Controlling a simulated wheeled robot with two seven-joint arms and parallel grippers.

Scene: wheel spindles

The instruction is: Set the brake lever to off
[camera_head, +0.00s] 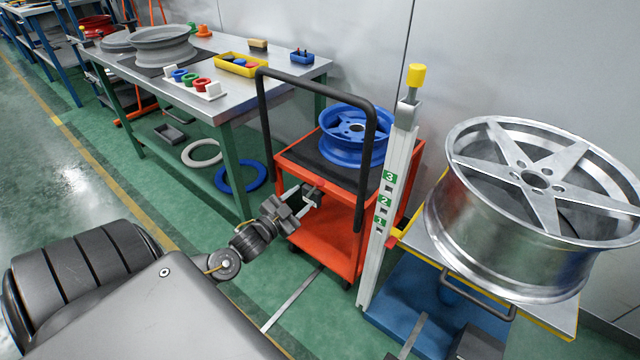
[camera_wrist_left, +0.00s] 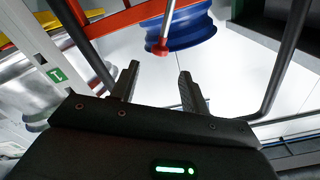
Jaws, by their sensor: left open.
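My left gripper (camera_head: 308,197) is open and empty in front of the red-orange cart (camera_head: 330,237), near the upright of its black push handle. In the left wrist view, a thin metal rod with a red knob (camera_wrist_left: 158,47), which looks like the brake lever, shows just beyond the open fingers (camera_wrist_left: 160,76), roughly in line with the gap between them. The fingers look apart from it. I cannot make out this lever in the head view, nor any on or off marking. My right gripper is not in view.
A blue wheel rim (camera_head: 352,140) sits on the cart inside the black push handle (camera_head: 262,120). To the right, a white post (camera_head: 396,190) with green number labels stands beside a lift holding a silver wheel (camera_head: 535,260). A workbench (camera_head: 222,104) stands at the left.

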